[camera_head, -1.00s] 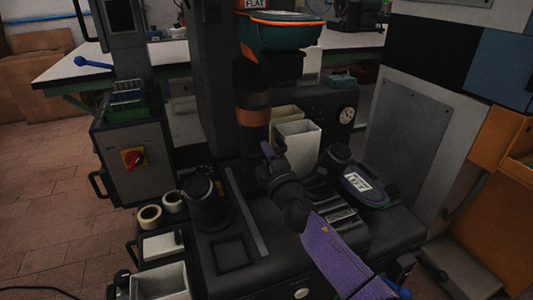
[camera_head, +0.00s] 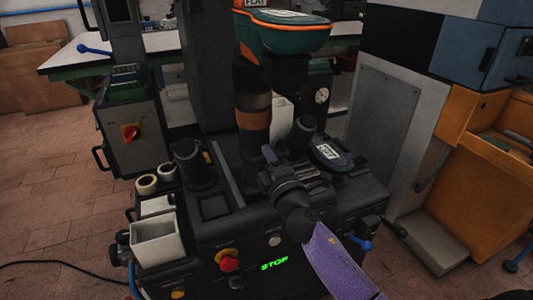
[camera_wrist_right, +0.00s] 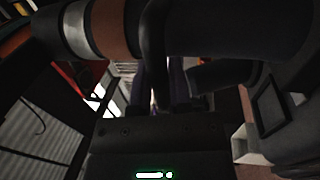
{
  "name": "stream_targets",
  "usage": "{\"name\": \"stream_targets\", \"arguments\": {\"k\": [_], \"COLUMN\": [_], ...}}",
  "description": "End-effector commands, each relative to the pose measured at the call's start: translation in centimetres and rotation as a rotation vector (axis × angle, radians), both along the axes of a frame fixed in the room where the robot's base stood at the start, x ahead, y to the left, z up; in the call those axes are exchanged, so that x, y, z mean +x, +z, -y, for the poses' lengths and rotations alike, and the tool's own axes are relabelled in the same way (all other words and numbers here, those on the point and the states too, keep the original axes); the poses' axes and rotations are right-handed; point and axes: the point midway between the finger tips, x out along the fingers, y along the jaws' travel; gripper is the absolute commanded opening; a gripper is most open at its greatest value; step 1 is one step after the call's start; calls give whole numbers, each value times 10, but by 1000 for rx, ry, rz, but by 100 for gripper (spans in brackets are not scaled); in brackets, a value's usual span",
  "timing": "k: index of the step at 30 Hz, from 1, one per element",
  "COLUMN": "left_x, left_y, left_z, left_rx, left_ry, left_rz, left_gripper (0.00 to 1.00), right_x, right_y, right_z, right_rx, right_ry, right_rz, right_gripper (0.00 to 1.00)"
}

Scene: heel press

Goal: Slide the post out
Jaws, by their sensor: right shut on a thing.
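The post (camera_head: 253,108) is a thick dark column with a copper band. A green and orange head (camera_head: 288,36) sits above it. Its foot is partly hidden by my right gripper. My right gripper (camera_head: 269,154) comes in from the lower right on a purple-sleeved arm and is shut close beside the foot. In the right wrist view, the banded column (camera_wrist_right: 110,28) is large at the upper left. My fingers (camera_wrist_right: 172,86) meet at a dark bar (camera_wrist_right: 154,50); the exact contact is dim. My left gripper is out of view.
A short black post (camera_head: 190,168) stands on the machine base at left, another (camera_head: 305,132) at right beside a labelled dark pad (camera_head: 328,154). A white bin (camera_head: 158,238) is at the front left. An orange cabinet (camera_head: 470,122) stands at right. Open floor lies between.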

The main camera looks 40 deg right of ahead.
Motion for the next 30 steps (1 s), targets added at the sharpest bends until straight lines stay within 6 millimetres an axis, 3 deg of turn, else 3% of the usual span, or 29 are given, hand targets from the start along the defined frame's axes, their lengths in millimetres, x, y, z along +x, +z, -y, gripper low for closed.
{"name": "stream_targets", "arguments": {"k": [16, 17, 21, 30], "left_x": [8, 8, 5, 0], "left_y": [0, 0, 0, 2], "left_z": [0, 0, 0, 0], "left_rx": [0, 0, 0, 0], "left_ry": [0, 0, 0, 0], "left_rz": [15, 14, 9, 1], "left_gripper": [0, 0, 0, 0], "right_x": [-5, -5, -5, -7], "right_y": [-2, -2, -2, -1], "right_z": [-2, -2, -2, -2], "right_rx": [2, 2, 1, 1], "right_ry": [1, 1, 1, 0], "right_rz": [-5, -5, -3, -1], "right_gripper": [0, 28, 57, 57]}}
